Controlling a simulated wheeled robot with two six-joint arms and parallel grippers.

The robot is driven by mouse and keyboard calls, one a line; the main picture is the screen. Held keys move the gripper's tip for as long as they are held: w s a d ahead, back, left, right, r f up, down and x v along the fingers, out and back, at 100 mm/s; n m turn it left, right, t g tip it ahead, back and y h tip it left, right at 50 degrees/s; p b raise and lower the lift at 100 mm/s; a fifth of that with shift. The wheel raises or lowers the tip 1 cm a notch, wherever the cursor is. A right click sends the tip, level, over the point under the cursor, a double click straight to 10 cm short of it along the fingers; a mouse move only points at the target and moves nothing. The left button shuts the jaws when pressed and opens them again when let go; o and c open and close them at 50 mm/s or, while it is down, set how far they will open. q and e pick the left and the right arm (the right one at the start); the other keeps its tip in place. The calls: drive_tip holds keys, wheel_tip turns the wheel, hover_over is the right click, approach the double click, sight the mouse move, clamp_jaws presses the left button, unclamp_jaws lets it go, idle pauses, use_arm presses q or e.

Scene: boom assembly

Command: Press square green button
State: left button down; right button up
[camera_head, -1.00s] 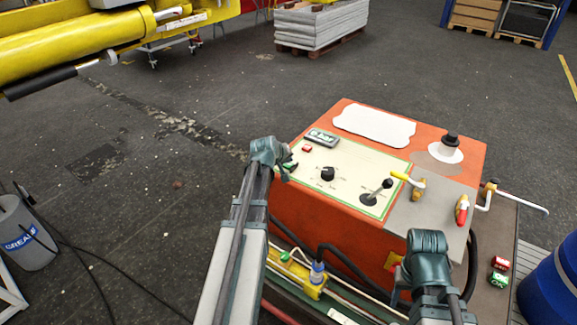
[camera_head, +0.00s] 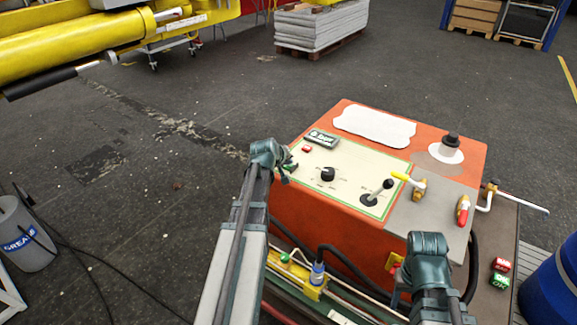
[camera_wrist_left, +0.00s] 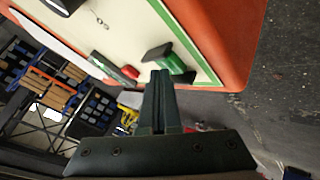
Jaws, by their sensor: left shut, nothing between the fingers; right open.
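The orange console (camera_head: 300,212) carries a black knob (camera_head: 328,173), a joystick (camera_head: 377,194) and a yellow-handled lever (camera_head: 408,181). Another red button (camera_head: 501,264) and green button (camera_head: 501,280) sit at the right. A blue barrel (camera_head: 552,285) stands at the right edge.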

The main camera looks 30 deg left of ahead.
sight(288, 167)
use_arm(q)
drive_tip(key=shift+f, duration=0.15)
idle(0.4)
drive_tip(key=shift+r+p, duration=0.85)
drive_tip(key=shift+r, duration=0.1)
wheel_tip(288, 167, up, 5)
drive_tip(key=p, duration=0.5)
idle(0.5)
